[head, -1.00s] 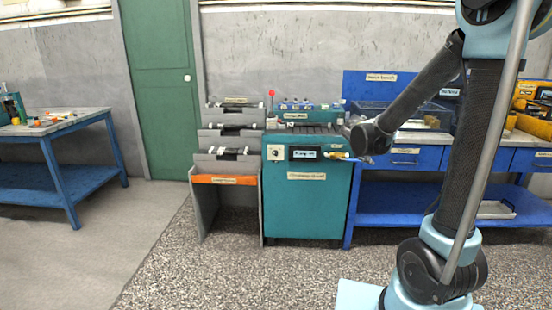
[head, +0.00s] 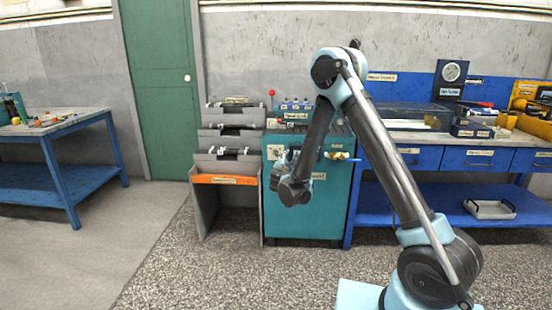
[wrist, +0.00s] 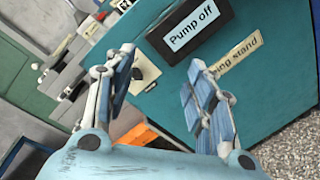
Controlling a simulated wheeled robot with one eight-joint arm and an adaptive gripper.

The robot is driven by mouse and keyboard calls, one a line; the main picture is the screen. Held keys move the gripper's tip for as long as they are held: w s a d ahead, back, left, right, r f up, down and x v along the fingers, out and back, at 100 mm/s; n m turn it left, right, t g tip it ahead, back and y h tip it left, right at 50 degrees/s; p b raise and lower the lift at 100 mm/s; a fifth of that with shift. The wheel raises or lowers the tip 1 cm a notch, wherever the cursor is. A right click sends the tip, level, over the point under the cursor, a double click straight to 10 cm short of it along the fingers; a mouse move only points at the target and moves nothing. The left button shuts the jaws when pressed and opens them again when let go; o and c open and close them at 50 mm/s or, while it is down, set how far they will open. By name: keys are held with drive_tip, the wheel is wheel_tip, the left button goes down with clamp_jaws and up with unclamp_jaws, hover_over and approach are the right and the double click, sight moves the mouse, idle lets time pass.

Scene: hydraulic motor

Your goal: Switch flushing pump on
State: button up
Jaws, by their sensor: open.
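The teal flushing stand (head: 308,215) stands against the wall in the head view. Its front panel (wrist: 265,85) fills much of the wrist view, tilted. A black display (wrist: 189,34) there reads "Pump off". A white switch plate (wrist: 150,73) with a dark knob sits left of the display, partly covered by my left finger. The plate also shows in the head view (head: 275,150). My gripper (wrist: 162,60) is open and empty, its fingers spread in front of the panel. In the head view my gripper (head: 281,165) is before the panel's left part, and my arm hides the display.
A grey rack (head: 252,215) with an orange tray (head: 222,180) stands left of the stand. A yellow-handled part (head: 340,156) sticks out at the stand's right. A blue bench (head: 440,215) is at right, a blue table (head: 50,180) at left. The left floor is clear.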

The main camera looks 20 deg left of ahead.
sight(276, 154)
drive_tip(key=s+a+f+n+y, duration=0.2)
drive_tip(key=s+a+f+n, duration=0.15)
drive_tip(key=a, duration=0.35)
drive_tip(key=shift+t, duration=0.3)
drive_tip(key=x, duration=1.7)
drive_tip(key=shift+w+f, duration=0.1)
drive_tip(key=shift+w, duration=0.2)
drive_tip(key=shift+m, duration=0.25)
drive_tip(key=c, duration=1.1)
